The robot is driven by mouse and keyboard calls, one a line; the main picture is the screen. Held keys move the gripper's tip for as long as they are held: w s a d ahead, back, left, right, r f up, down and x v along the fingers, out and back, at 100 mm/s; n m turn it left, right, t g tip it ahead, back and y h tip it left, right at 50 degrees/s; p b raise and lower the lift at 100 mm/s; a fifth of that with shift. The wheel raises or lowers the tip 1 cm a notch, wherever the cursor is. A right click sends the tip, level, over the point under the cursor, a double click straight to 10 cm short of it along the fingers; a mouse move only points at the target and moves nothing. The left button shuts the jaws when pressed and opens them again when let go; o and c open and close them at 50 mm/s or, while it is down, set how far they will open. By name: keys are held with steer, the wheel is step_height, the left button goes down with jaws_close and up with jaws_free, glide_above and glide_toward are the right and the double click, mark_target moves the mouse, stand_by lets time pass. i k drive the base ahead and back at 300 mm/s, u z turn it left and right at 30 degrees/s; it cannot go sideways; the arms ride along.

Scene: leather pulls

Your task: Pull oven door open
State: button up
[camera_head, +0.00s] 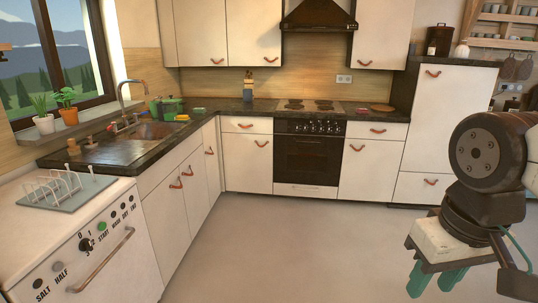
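The oven (308,158) is set into the counter run at the back of the kitchen. Its dark door with a glass front appears closed, with a row of knobs (310,127) above it and a hob on top. The door's handle is too small and dark to make out clearly. My gripper (465,283) is at the lower right, with green fingers pointing down. The fingers are spread apart with nothing visible between them, partly cut off by the frame edge. It is far from the oven, in front and to the right.
A white dishwasher (125,262) with a dish rack (60,190) on top stands at the near left. Cabinets with leather pulls flank the oven. A tall white cabinet (436,125) stands at the right. The grey floor (290,245) in the middle is clear.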

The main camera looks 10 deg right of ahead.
mark_target(331, 177)
steer(key=z, duration=0.65)
steer(key=i, duration=3.75)
steer(key=u, duration=0.8)
steer(key=i, duration=0.4)
steer(key=z, duration=0.05)
